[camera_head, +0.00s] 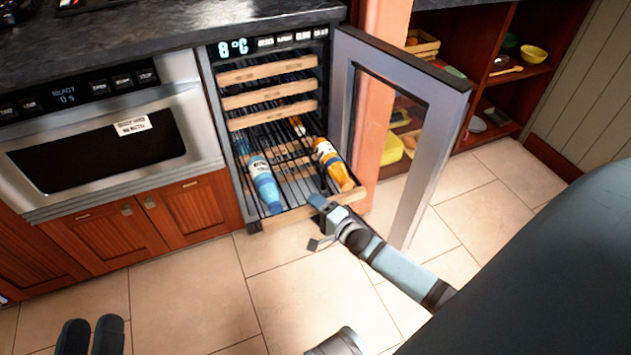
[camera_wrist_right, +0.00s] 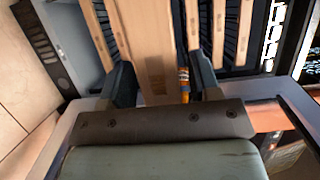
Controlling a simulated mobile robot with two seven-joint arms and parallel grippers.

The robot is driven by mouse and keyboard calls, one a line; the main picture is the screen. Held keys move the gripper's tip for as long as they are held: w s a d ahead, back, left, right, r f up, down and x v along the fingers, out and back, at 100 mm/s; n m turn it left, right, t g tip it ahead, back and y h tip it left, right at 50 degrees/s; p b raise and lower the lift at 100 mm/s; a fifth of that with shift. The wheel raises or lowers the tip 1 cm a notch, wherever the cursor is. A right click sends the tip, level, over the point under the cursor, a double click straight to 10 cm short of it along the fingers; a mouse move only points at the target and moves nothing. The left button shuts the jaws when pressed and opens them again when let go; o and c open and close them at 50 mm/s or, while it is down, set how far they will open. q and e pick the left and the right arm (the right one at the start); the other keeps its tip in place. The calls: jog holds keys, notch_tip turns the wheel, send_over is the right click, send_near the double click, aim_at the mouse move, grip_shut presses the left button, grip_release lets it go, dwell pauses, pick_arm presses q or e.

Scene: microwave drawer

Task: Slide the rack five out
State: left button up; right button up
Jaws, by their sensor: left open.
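The wine cooler (camera_head: 240,150) stands open in the head view. Its low rack, with a wooden front (camera_head: 290,215), sticks out past the upper racks and carries a blue bottle (camera_head: 264,185) and an orange bottle (camera_head: 333,165). Which number this rack has I cannot tell. My right gripper (camera_head: 316,222) is at this front, with its fingers apart. In the right wrist view a wooden rack front (camera_wrist_right: 152,45) lies between the fingers, with a gap on the right side. My left gripper (camera_head: 91,325) is open and empty at the bottom left, far from the cooler.
Upper racks with wooden fronts (camera_head: 268,70) are pushed in. The open glass door (camera_head: 440,115) stands right of the rack, close to my right arm. A built-in oven (camera_head: 100,130) and cabinets are to the left. The tiled floor (camera_head: 190,300) in front is clear.

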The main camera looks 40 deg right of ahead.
pick_arm(q)
jog(key=shift+w+a+f+g+y+p, duration=0.1)
jog(key=shift+a+f+g+y+p, duration=0.5)
jog(key=shift+p, duration=1.35)
pick_arm(e)
jog(key=shift+s+d, duration=0.35)
jog(key=shift+s, duration=1.9)
jog(key=shift+s+d, duration=0.35)
jog(key=shift+s, duration=1.95)
jog(key=shift+s+d, duration=0.35)
jog(key=shift+s, duration=1.9)
pick_arm(q)
jog(key=shift+a+r, duration=0.1)
